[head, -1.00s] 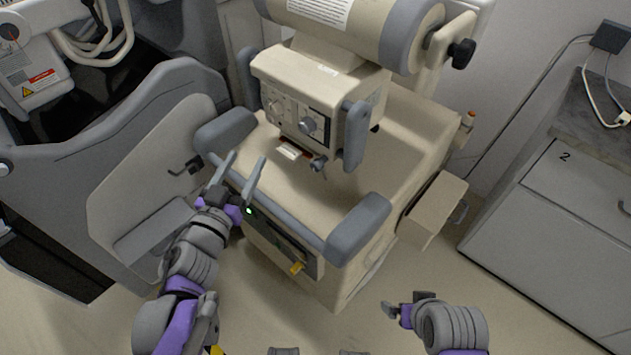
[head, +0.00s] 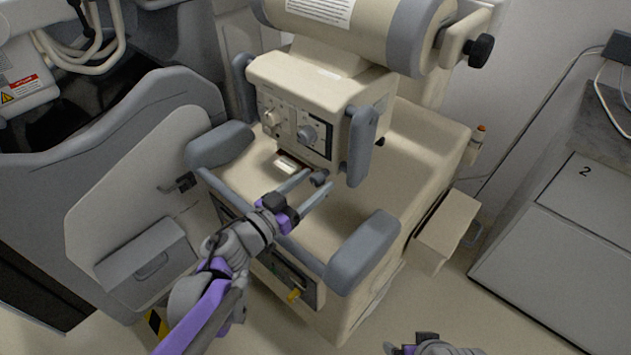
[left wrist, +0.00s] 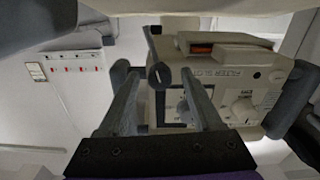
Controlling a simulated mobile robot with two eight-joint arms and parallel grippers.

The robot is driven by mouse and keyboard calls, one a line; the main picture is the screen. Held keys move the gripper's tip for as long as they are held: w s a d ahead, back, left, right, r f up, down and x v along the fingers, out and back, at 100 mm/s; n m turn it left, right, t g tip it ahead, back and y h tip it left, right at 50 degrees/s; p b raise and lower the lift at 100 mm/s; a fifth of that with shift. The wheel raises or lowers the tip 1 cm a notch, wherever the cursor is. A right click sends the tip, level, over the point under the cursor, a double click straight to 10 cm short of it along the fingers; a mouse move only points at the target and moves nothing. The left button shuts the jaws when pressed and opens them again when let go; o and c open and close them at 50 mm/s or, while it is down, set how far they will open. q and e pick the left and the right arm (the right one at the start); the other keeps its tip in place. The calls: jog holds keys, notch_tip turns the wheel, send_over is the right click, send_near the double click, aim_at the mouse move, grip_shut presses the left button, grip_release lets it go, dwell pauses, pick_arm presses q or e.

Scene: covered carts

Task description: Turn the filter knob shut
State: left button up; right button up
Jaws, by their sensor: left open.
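The small dark knob (head: 319,178), which I take for the filter knob, hangs at the lower front edge of the cream machine head (head: 318,85), beside a slot with an orange strip. My left gripper (head: 317,181) is open, its two fingers reaching toward the machine with the knob between their tips in the picture. In the left wrist view the knob (left wrist: 158,76) also shows between the open fingers (left wrist: 160,73), with gaps on both sides. I cannot tell whether a finger touches it. My right gripper (head: 389,347) is cut off at the bottom edge; its jaws are unclear.
Above the knob is a front panel with a larger blue-grey dial (head: 307,135) and a cream dial (head: 271,117). Padded grey armrests (head: 361,250) flank the cream deck. A grey handle (head: 360,145) stands right of the knob. Cabinets (head: 570,240) are at right.

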pick_arm(q)
jog(key=shift+w+d, duration=0.4)
jog(key=shift+w, duration=0.1)
grip_shut()
